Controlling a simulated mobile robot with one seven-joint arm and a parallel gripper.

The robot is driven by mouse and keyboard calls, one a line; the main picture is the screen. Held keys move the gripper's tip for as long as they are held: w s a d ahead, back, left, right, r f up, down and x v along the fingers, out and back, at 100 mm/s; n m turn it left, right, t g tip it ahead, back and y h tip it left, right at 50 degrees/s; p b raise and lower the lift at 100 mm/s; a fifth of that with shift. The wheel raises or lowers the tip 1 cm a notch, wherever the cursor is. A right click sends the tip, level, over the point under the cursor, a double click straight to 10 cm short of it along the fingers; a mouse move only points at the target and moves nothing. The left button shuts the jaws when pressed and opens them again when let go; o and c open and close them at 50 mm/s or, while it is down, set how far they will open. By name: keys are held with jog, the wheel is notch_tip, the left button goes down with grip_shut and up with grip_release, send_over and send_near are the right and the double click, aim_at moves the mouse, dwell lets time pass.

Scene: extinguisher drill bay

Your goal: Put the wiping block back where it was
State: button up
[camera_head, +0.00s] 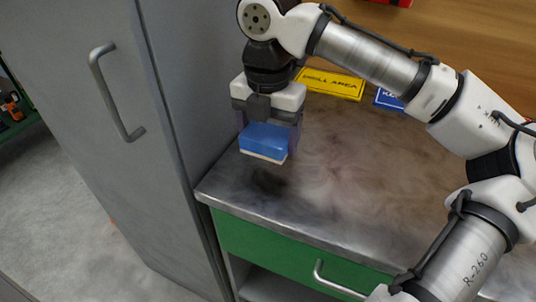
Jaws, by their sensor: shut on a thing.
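The wiping block (264,141) is a blue block with a pale underside. My gripper (268,143) is shut on it, with a finger on each side. It holds the block over the left part of the metal worktop (341,206), near the tall grey cabinet. A dark shadow lies on the worktop below and in front of the block, and the block looks raised above the surface. No marked resting place for the block can be made out.
The grey cabinet (100,190) with a handle stands close on the left. A yellow sign (333,84) and a blue sign (388,99) are at the back of the worktop. A green drawer (275,248) is below. The worktop's middle is clear but smudged.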

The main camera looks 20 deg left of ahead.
aim_at(268, 166)
jog(key=shift+f, duration=2.3)
jog(key=shift+f, duration=0.1)
jog(key=o, duration=0.9)
jog(key=shift+o, duration=0.2)
notch_tip(268, 166, up, 12)
jog(key=shift+r+p, duration=0.15)
jog(key=shift+p, duration=0.35)
